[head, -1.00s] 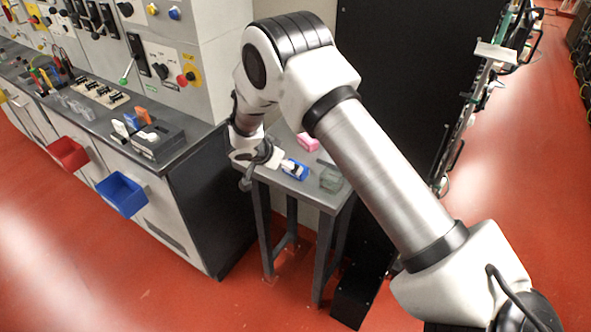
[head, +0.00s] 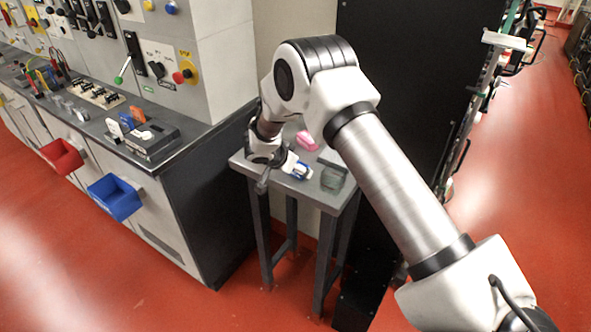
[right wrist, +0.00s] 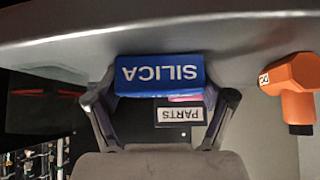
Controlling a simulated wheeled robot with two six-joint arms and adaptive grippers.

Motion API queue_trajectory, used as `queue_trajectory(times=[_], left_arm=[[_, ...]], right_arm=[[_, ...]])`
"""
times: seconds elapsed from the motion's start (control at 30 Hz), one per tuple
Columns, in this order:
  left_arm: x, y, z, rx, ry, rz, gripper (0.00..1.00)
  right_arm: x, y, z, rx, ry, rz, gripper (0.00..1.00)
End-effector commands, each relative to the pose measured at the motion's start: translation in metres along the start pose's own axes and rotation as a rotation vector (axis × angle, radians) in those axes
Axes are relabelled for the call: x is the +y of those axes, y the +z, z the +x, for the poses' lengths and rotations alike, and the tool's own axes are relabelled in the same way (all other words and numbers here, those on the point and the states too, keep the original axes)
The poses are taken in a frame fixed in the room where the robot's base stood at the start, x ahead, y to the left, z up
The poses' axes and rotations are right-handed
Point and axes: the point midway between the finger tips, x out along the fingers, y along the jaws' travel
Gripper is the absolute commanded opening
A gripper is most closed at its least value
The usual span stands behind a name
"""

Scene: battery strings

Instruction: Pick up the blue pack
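The blue pack (head: 303,171) is at the small grey side table, at the fingers of my right gripper (head: 290,163). In the right wrist view the pack (right wrist: 160,76) shows upside down, with white SILICA lettering on its face. The two dark fingers of my right gripper (right wrist: 162,92) lie against its left and right sides, and it looks shut on the pack. Whether the pack touches the tabletop cannot be told. My left gripper is not in view.
In the right wrist view a PARTS label (right wrist: 180,114) and an orange object (right wrist: 292,88) show. A black cabinet (head: 400,70) stands behind.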

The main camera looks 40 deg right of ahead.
Motion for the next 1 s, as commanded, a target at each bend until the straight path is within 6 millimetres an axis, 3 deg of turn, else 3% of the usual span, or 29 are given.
queue_trajectory(times=[0.03, 0.07, 1.0], left_arm=[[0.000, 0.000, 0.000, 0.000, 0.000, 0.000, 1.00], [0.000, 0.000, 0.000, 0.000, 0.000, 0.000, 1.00], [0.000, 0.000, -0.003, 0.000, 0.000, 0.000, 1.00]], right_arm=[[0.000, 0.000, 0.000, 0.000, 0.000, 0.000, 0.49], [0.000, 0.000, 0.000, 0.000, 0.000, 0.000, 0.43], [0.000, -0.022, -0.026, 0.000, -0.001, 0.000, 0.42]])
